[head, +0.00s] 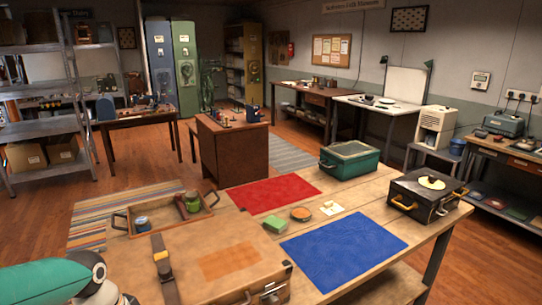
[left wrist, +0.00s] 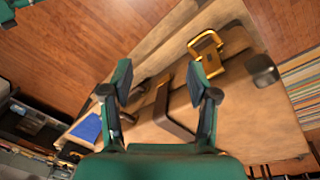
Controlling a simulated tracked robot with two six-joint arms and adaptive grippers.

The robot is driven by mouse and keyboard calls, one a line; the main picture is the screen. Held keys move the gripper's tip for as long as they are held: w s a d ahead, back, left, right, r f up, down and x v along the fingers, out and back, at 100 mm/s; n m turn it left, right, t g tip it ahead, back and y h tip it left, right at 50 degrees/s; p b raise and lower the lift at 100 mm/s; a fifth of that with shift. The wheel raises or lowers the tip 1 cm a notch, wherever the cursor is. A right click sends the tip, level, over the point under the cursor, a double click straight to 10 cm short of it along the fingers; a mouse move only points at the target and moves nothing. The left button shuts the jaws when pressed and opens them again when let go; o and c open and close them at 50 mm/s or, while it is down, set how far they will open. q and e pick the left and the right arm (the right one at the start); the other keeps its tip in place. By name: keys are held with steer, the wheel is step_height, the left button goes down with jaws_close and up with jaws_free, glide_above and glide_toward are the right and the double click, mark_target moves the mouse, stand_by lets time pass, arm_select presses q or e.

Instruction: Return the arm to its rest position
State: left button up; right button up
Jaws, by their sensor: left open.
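My left arm (head: 50,284) comes in at the lower left of the head view, teal with a dark joint, beside the brown suitcase. Its fingers do not show there. In the left wrist view my left gripper (left wrist: 160,78) is open, its two dark-green fingers spread apart with nothing between the tips. The brown suitcase (left wrist: 240,85) with a brass buckle (left wrist: 206,42) lies beyond the fingers; how far off is hard to tell. The same suitcase (head: 205,255) shows in the head view. My right gripper is in neither view.
The table holds a wooden tray (head: 165,229) with cans, a red mat (head: 272,193), a blue mat (head: 343,248), a green case (head: 350,160), a black case (head: 428,197), an orange dish (head: 300,214) and a green block (head: 275,224). Wooden floor (head: 45,215) is open at left.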

arm_select(q)
steer(key=s+d+f+n+g+h, duration=0.1)
steer(key=s+d+f, duration=0.4)
steer(key=f, duration=0.5)
steer(key=s+d+f+n+g+h, duration=0.1)
steer(key=s+d+f, duration=0.45)
steer(key=f, duration=0.35)
steer(key=s+d+f+n+g+h, duration=0.1)
steer(key=s+d+f, duration=0.45)
steer(key=f, duration=0.45)
steer(key=w+t, duration=0.1)
steer(key=w+n+t, duration=0.2)
steer(key=w, duration=0.1)
steer(key=shift+a+f+y, duration=0.1)
steer(key=shift+a+y, duration=0.3)
